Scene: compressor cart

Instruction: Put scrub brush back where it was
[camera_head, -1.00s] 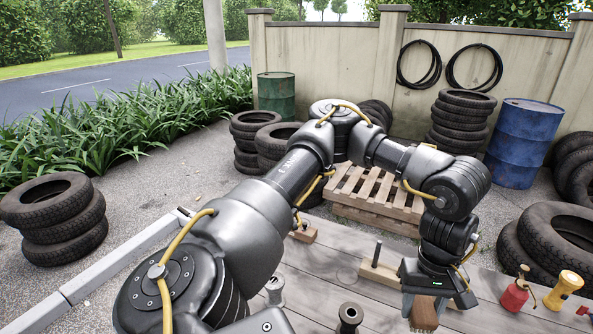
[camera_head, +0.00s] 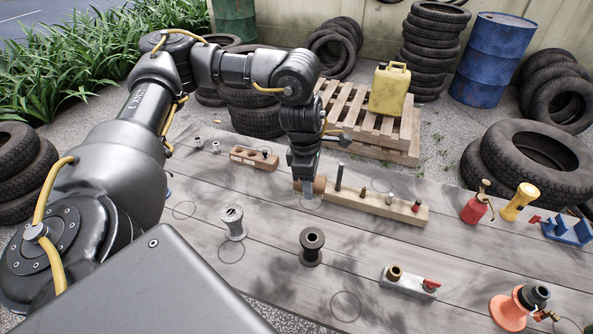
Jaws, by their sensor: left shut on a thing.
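My left gripper (camera_head: 307,188) points down over the grey plank table, low near the left end of a long wooden block with pegs. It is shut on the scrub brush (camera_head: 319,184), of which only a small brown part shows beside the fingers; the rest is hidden. A faint drawn circle (camera_head: 311,204) lies on the planks just at the fingertips. I cannot tell whether the brush touches the table. My right gripper is not in view.
The pegged block (camera_head: 375,203) is just right of the gripper, a brick-coloured block (camera_head: 254,157) to its left. Spools (camera_head: 312,246) (camera_head: 233,223) stand in front. A red oil can (camera_head: 476,207), yellow flashlight (camera_head: 519,201) and orange-based part (camera_head: 512,309) are at right. Planks between are mostly clear.

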